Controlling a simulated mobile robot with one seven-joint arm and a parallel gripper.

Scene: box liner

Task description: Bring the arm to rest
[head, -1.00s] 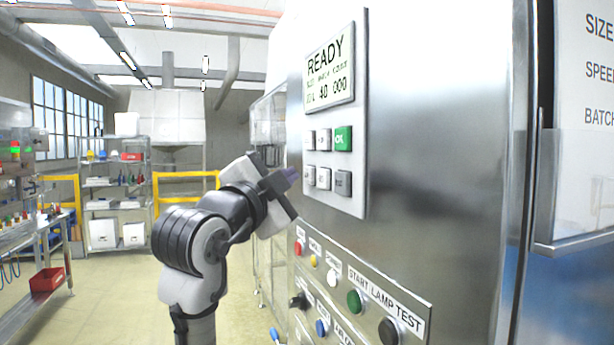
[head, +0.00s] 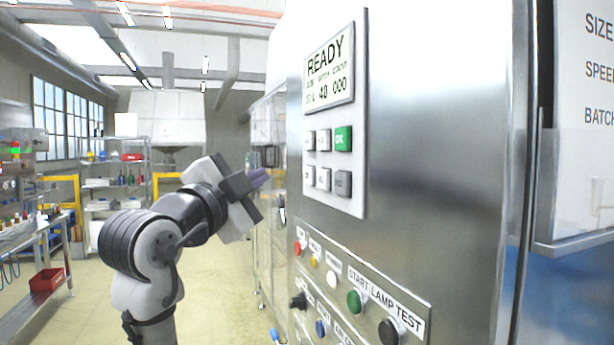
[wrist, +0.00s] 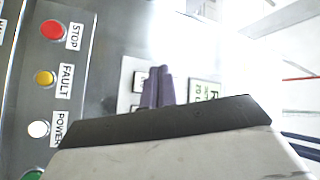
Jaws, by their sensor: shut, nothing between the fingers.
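My gripper (head: 259,178) is in the middle left of the head view, at the end of my raised arm. It is held in the air to the left of the machine's front panel, apart from it. Its purple fingers are together with nothing between them. In the wrist view the shut fingers (wrist: 157,87) point toward the machine's keypad and display, which they partly cover. The keypad (head: 328,158) with its green OK key and the display (head: 330,68) reading READY are in plain sight in the head view.
Below the keypad is a button panel (head: 355,325) with red, yellow, white, green, black and blue controls. Shelves (head: 118,180), a workbench (head: 30,235) and a red bin (head: 46,281) stand at the left. The floor between the bench and the machine is open.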

